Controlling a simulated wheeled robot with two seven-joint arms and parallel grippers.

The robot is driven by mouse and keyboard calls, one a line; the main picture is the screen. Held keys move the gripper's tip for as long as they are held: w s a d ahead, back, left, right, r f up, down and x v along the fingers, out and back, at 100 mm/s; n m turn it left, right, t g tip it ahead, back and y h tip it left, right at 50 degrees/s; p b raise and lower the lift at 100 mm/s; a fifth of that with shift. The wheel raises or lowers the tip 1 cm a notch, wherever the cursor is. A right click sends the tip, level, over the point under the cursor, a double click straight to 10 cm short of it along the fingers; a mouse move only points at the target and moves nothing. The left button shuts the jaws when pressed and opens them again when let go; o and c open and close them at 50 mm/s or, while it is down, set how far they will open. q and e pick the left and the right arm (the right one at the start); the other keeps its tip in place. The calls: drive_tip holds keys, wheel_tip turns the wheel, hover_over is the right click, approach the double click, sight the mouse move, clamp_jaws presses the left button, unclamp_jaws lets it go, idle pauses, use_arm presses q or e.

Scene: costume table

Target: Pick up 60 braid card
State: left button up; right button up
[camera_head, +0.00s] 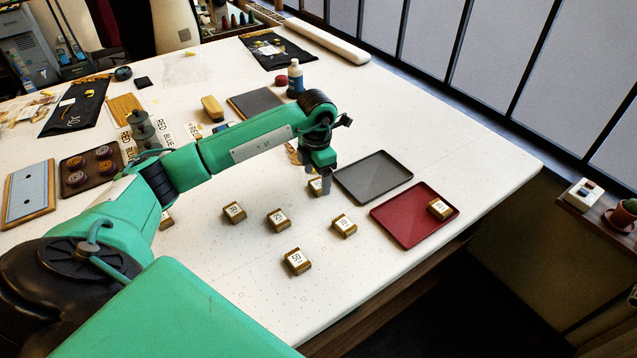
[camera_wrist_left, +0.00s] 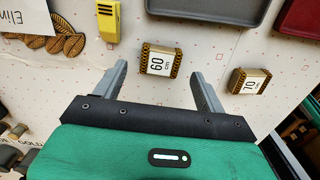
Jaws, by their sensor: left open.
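The 60 braid card (camera_wrist_left: 160,61) is a small block with a brown braided wrap and a white label reading 60. It lies on the white table just ahead of my left gripper (camera_wrist_left: 158,73), roughly centred between its spread fingertips in the left wrist view. In the head view the same card (camera_head: 315,188) shows partly behind my left gripper (camera_head: 322,186), which points down over it. My left gripper is open and empty. Whether the fingertips are level with the card cannot be told. My right gripper is not in view.
Another card labelled 70 (camera_wrist_left: 249,81) lies to the right. More cards, such as one labelled 50 (camera_head: 296,261), lie nearer. A grey tray (camera_head: 376,196) and a red tray (camera_head: 405,232) holding one card lie right. A yellow tool (camera_wrist_left: 108,20) lies left.

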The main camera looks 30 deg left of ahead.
sight(318, 187)
use_arm(q)
drive_tip(key=shift+f, duration=1.25)
drive_tip(key=c, duration=1)
drive_tip(key=shift+r, duration=0.1)
drive_tip(key=shift+c, duration=0.2)
